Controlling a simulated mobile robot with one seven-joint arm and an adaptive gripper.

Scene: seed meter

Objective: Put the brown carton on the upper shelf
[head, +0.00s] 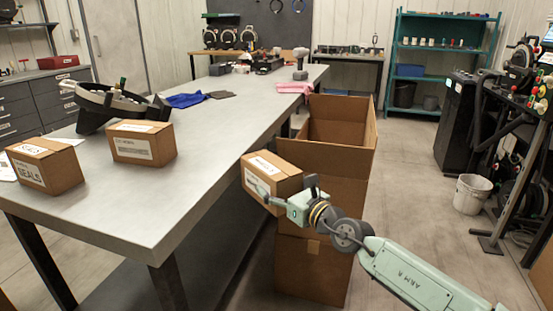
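Three small brown cartons with white labels show. One carton (282,165) is at my gripper (267,190), just off the table's right edge and in front of a tall open box. A gripper finger lies across its labelled face, and the gripper looks shut on it; the other finger is mostly hidden. A second carton (157,145) and a third, marked SEALS (63,171), stand on the table's left part. A teal shelf unit (399,60) stands against the back wall, with small items on its upper shelf (440,48).
The long grey table (215,150) holds a dark machine part (105,105), blue cloth (187,100) and a drill (300,65). The tall open cardboard box (343,165) stands beside the table. A white bucket (471,195) and black cabinet (456,125) stand right. Floor between is clear.

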